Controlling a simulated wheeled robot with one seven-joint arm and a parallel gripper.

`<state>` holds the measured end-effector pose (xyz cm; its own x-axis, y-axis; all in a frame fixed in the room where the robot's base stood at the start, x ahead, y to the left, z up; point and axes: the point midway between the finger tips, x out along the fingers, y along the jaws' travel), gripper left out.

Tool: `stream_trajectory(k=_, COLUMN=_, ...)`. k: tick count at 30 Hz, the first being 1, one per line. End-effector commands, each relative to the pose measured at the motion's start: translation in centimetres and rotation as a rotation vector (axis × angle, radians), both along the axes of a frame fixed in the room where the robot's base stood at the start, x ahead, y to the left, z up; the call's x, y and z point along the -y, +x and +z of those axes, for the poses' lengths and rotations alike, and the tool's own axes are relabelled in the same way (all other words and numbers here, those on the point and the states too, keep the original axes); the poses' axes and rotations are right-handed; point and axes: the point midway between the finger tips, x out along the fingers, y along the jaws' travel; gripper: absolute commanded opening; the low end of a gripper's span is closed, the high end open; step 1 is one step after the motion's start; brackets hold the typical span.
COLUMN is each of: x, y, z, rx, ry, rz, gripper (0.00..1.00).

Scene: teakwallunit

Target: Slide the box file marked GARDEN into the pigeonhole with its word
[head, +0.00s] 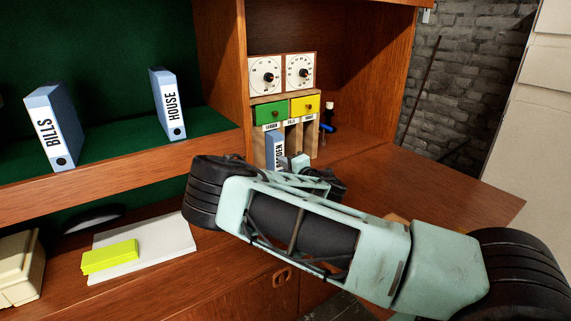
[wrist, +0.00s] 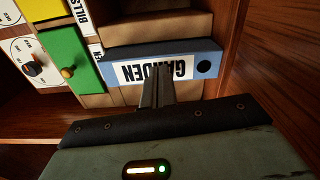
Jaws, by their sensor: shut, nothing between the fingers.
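The blue box file marked GARDEN (head: 276,147) stands upright in the left pigeonhole of the small wooden pigeonhole unit (head: 314,140). Its lower part is hidden behind my arm in the head view. In the wrist view the file (wrist: 208,57) shows its white label with the word upside down and a dark finger hole. How far its spine stands out from the unit is hard to tell. My gripper (wrist: 157,80) is shut and empty, its fingertips at the file's spine over the label; whether they touch is unclear. The word strip (head: 272,126) above the left opening appears to read GARDEN.
Green (head: 270,112) and yellow (head: 305,105) drawers sit above the pigeonholes, with two dials (head: 265,76) on top. BILLS (head: 52,127) and HOUSE (head: 168,104) files stand on the green shelf at left. A small blue-based item (head: 328,119) stands right of the unit.

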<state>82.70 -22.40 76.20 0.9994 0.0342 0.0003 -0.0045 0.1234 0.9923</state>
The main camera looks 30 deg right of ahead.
Motion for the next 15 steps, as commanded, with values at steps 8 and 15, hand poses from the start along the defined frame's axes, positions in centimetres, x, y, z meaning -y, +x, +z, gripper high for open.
stream_trajectory(k=8, x=0.0, y=0.0, z=0.0, rx=-0.001, ry=0.0, rz=0.0, gripper=0.0)
stream_trajectory(k=15, x=0.1, y=-1.9, z=0.0, rx=-0.003, ry=0.0, rz=-0.002, gripper=0.0)
